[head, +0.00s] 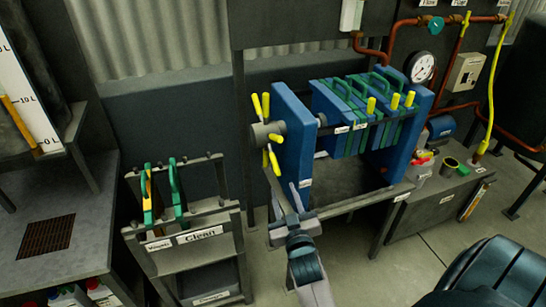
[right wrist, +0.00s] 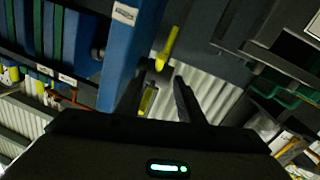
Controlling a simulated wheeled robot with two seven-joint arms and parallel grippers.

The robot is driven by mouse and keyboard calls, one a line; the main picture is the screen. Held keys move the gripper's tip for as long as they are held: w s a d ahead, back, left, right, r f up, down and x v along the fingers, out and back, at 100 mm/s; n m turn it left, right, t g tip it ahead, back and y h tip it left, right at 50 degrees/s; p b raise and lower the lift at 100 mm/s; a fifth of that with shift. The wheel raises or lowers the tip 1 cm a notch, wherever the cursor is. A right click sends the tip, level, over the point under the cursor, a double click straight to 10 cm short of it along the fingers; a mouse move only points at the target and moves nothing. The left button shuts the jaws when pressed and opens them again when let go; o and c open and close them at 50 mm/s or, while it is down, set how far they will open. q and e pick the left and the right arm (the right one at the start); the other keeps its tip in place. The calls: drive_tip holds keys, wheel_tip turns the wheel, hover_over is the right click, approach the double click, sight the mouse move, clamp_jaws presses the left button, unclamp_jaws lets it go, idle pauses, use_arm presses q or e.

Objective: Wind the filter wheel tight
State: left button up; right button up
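The filter wheel (head: 268,132) is a grey hub with several yellow handles on the left face of the blue filter press (head: 293,130). My right gripper (head: 281,178) comes up from below, with its fingertips just under the wheel's lower handles. Its two fingers (right wrist: 158,88) stand apart in the right wrist view. There one yellow handle (right wrist: 148,100) shows between them, close to the left finger, and another yellow handle (right wrist: 168,48) shows beyond the tips. I cannot tell whether a finger touches a handle. My left gripper is not in view.
A rack (head: 190,250) with green-handled plates and a "Clean" label stands left of the press. A grey table (head: 85,225) is at far left. Copper pipes and a gauge (head: 421,67) are behind the press on the right.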

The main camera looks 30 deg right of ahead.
sight(273, 160)
drive_tip(key=p+x, duration=0.2)
drive_tip(key=x, duration=1.3)
drive_tip(key=shift+w+d+p, duration=0.1)
drive_tip(key=shift+w+p, duration=0.25)
drive_tip(key=shift+w, duration=0.05)
drive_tip(key=shift+w+d, duration=0.3)
drive_tip(key=shift+w, duration=0.3)
use_arm(q)
drive_tip(key=s+a+f+g, duration=0.1)
drive_tip(key=s+a, duration=0.3)
drive_tip(key=s, duration=0.5)
drive_tip(key=shift+s+g+y, duration=0.3)
drive_tip(key=shift+g+y, duration=0.1)
drive_tip(key=shift+g, duration=0.4)
drive_tip(key=shift+s+f, duration=0.1)
use_arm(e)
clamp_jaws()
